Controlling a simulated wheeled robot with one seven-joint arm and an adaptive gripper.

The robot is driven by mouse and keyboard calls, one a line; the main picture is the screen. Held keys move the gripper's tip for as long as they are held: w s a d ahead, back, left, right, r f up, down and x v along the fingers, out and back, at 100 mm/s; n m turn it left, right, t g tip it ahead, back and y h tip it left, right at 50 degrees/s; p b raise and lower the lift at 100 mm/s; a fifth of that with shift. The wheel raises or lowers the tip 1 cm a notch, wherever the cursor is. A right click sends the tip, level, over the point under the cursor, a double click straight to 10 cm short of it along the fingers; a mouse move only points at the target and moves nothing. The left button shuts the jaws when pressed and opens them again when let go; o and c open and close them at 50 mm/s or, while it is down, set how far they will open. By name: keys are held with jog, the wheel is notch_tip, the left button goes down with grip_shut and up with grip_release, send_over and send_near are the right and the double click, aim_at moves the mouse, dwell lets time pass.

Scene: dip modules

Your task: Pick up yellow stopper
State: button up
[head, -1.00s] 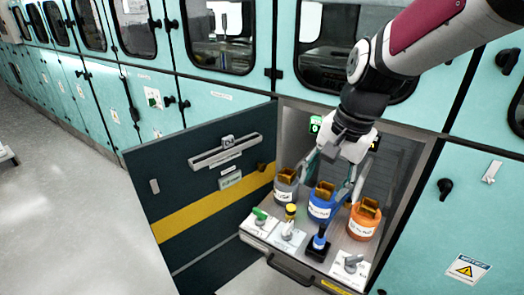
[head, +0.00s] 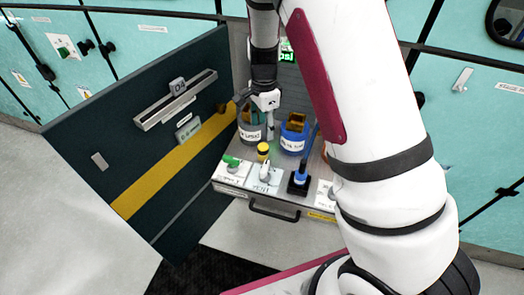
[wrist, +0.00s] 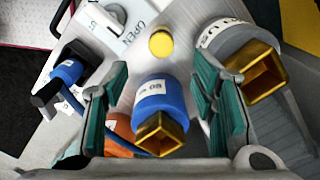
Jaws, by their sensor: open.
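The yellow stopper (head: 263,148) is a small round cap at the front of the pulled-out shelf, in front of the grey and blue jars. In the wrist view the yellow stopper (wrist: 161,44) shows from above, just beyond the fingertips and roughly centred between them. My gripper (wrist: 160,68) has its two teal fingers spread apart, with nothing held. In the head view my gripper (head: 258,118) is above the shelf near the grey jar, behind the stopper and apart from it. My arm hides the right part of the shelf.
The blue jar (head: 293,138) and grey jar (head: 250,134), both with gold square tops, stand close by. A blue-and-black plug (head: 300,177) and labelled switches (head: 265,173) line the shelf front. An open dark door (head: 150,150) stands to the left. An orange jar (wrist: 118,128) is partly hidden.

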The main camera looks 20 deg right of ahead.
aim_at(263, 146)
notch_tip(263, 146, down, 10)
jog(key=shift+w+a+r, duration=0.1)
dwell(0.4)
jog(key=shift+c, duration=0.2)
jog(key=c, duration=1.2)
